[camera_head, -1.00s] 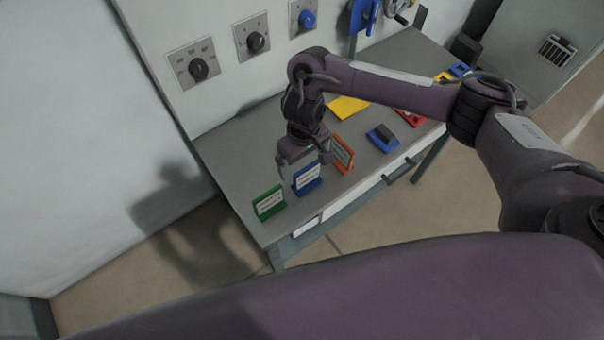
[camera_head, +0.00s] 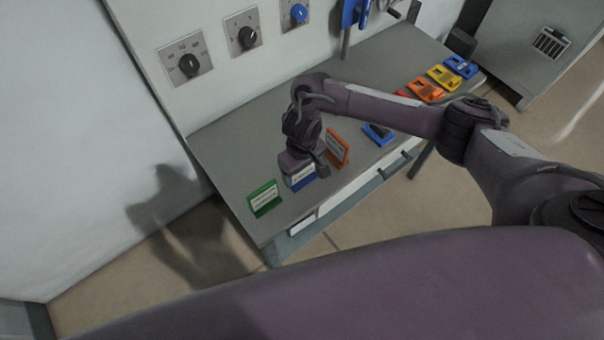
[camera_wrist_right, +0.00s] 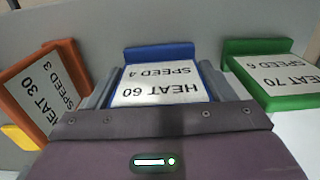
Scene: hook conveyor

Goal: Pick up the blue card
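In the right wrist view the blue card (camera_wrist_right: 160,80) has a white label reading "HEAT 60" and "SPEED 4". My right gripper (camera_head: 304,177) is lowered over it, pointing down. In the wrist view the grey fingers of my right gripper (camera_wrist_right: 160,90) are spread to either side of the card, close to its edges. They look open; any contact is hard to make out. My left gripper is not in view.
A blue piece (camera_head: 379,134) lies farther right. A wall panel with knobs (camera_head: 189,64) rises behind the table (camera_head: 232,150).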

